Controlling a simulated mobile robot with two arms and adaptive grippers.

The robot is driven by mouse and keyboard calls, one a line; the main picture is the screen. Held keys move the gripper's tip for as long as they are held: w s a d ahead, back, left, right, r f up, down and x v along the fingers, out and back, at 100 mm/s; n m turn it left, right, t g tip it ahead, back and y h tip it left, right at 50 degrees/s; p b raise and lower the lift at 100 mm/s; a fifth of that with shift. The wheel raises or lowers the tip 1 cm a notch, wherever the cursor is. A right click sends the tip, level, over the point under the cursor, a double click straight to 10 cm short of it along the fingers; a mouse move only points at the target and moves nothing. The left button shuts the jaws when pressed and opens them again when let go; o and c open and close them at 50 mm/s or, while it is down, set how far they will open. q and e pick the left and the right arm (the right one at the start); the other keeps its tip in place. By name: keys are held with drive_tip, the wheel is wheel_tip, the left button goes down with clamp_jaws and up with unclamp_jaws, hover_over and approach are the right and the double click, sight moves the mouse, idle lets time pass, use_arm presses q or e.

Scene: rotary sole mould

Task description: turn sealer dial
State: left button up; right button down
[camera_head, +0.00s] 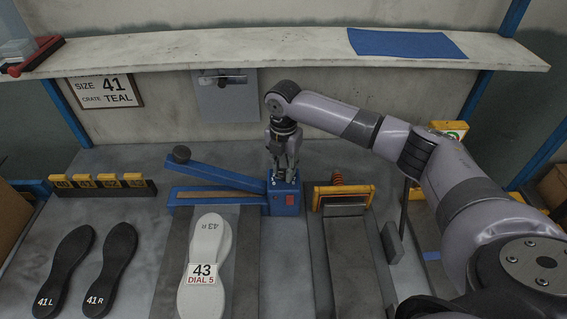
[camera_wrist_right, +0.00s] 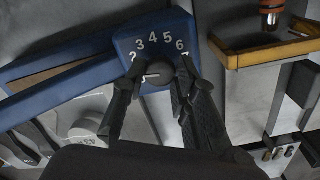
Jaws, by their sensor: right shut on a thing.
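The blue sealer (camera_head: 225,190) stands at the middle of the bench, its long arm reaching left. Its numbered dial (camera_wrist_right: 158,74) is a dark round knob on the blue box, with numbers around it in the right wrist view; a light line on the knob points left, below the 2. My right gripper (camera_head: 284,172) points down over the blue box, and the wrist view shows its fingers (camera_wrist_right: 152,95) on both sides of the knob, shut on it. White soles (camera_head: 209,240) marked 43 R lie in front of the sealer with a label (camera_head: 202,274) reading "43 DIAL 5". My left gripper is not in view.
Black soles (camera_head: 66,262) marked 41 L and 41 R lie at the left. A rack with yellow tags (camera_head: 100,187) stands behind them. A sign (camera_head: 107,90) reads "SIZE 41 CRATE TEAL". An orange-framed press (camera_head: 343,196) stands close right of the sealer. A shelf (camera_head: 250,52) runs above.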

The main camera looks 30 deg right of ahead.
drive_tip(key=m+p, duration=0.5)
drive_tip(key=shift+r, duration=0.25)
drive_tip(key=m+p, duration=0.3)
drive_tip(key=m, duration=0.1)
drive_tip(key=shift+f+m+p, duration=0.1)
drive_tip(key=shift+m+p, duration=0.2)
drive_tip(key=shift+m, duration=0.1)
drive_tip(key=shift+f+m+p, duration=0.1)
drive_tip(key=shift+m+p, duration=0.2)
drive_tip(key=shift+m, duration=0.6)
drive_tip(key=m, duration=0.2)
drive_tip(key=shift+m, duration=0.4)
drive_tip(key=m, duration=0.4)
drive_tip(key=shift+m, duration=1.7)
drive_tip(key=c, duration=1.3)
unclamp_jaws()
